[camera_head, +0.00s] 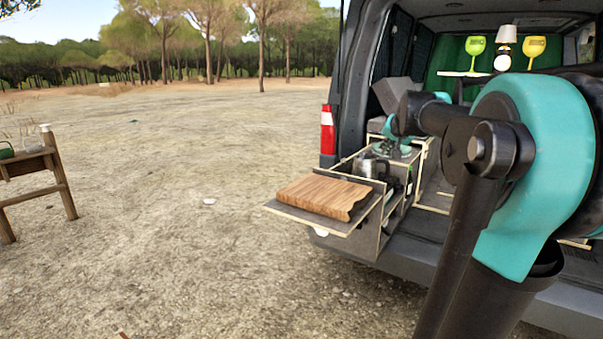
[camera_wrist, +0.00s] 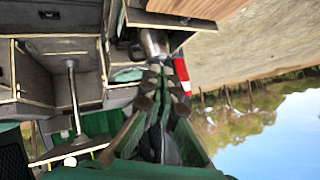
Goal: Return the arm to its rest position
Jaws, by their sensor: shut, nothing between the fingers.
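My arm fills the right foreground of the head view, its large teal and black joint in front of the open van. Its far end reaches back over the van's pull-out kitchen unit; my gripper itself is hard to make out there. In the wrist view, which is upside down, my gripper (camera_wrist: 163,76) shows in the middle with its dark fingers together and nothing between them. A metal kettle (camera_head: 370,166) stands on the kitchen unit. It also shows just beyond the fingertips in the wrist view (camera_wrist: 152,42); I cannot tell how far apart they are.
A wooden cutting board (camera_head: 322,195) lies on the pull-out shelf (camera_head: 352,228). A wooden stand (camera_head: 62,180) is at the far left.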

